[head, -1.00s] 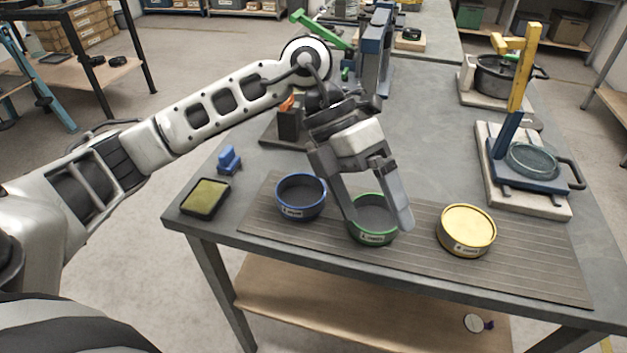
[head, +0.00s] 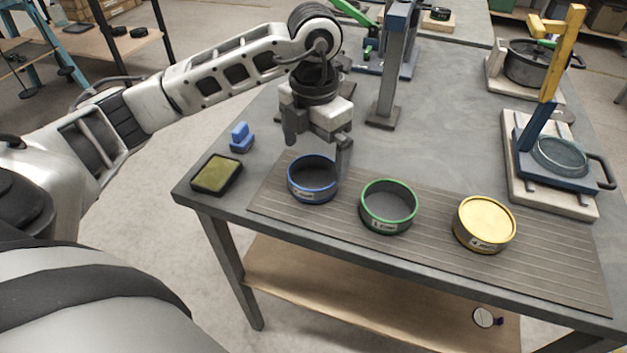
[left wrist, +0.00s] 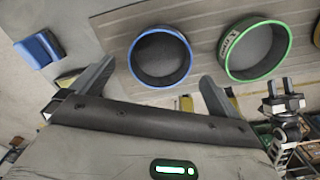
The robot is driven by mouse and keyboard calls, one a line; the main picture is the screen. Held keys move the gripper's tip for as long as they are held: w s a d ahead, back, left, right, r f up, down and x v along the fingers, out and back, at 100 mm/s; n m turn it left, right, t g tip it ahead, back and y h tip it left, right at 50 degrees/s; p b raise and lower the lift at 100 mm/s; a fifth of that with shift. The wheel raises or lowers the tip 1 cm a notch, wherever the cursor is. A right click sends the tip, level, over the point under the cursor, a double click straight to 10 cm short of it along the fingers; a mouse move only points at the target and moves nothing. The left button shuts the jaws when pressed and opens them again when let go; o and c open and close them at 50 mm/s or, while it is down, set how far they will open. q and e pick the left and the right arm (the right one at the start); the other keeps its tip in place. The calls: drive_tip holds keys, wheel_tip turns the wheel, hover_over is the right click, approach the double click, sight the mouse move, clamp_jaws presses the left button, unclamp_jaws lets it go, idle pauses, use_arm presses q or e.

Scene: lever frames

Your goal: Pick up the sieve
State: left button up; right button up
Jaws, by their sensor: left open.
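Three round sieve-like pans stand in a row on the ridged mat. The blue one (head: 312,194) is at the left, the green-rimmed one (head: 388,219) in the middle and the yellow one (head: 484,222) at the right. My left gripper (head: 317,155) is open and empty, above the far side of the blue one. In the left wrist view the blue one (left wrist: 160,57) lies between and beyond the spread fingers (left wrist: 158,82), with the green-rimmed one (left wrist: 255,48) to its right. I see no contact.
A green-topped sponge tray (head: 216,175) and a blue block (head: 241,137) stand left of the ridged mat (head: 425,247). A grey post (head: 388,85) rises behind the gripper. A yellow-and-blue lever frame (head: 550,90) stands at the right. Bare tabletop (head: 450,130) lies between them.

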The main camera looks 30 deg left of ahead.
sight(313, 182)
use_arm(q)
drive_tip(key=shift+s+f+p, duration=0.1)
drive_tip(key=shift+f+p, duration=0.35)
drive_tip(key=shift+f, duration=2.25)
drive_tip(key=c, duration=1)
drive_tip(key=shift+r, duration=0.1)
